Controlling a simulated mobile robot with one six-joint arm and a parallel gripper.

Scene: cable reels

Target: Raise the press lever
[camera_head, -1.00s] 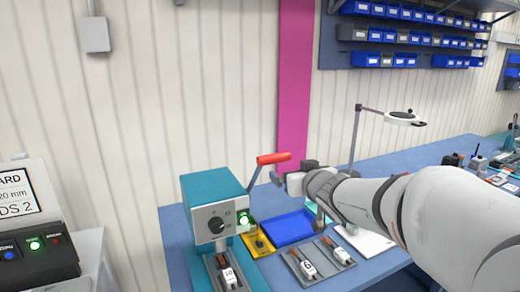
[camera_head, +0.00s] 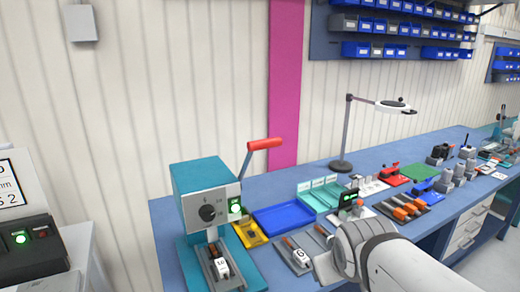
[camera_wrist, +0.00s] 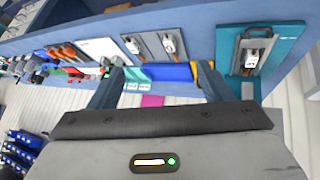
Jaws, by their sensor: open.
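The teal press (camera_head: 205,190) stands on the blue bench at the left of the head view, with a dial and a lit green button on its front. Its lever, a grey rod with a red handle (camera_head: 264,144), rises from the press's right side and leans up to the right. Part of the press (camera_wrist: 262,48) shows at the upper right of the wrist view; the red handle cannot be made out there. My gripper (camera_wrist: 158,82) is open and empty, its two fingers wide apart. In the head view my wrist is low and right of the press, apart from the lever.
A labelled part (camera_head: 220,265) lies in the press's base. To its right are a yellow tray (camera_head: 250,238), a blue tray (camera_head: 285,217) and teal bins (camera_head: 318,196). A magnifier lamp (camera_head: 347,130) stands behind. The space around the red handle is clear.

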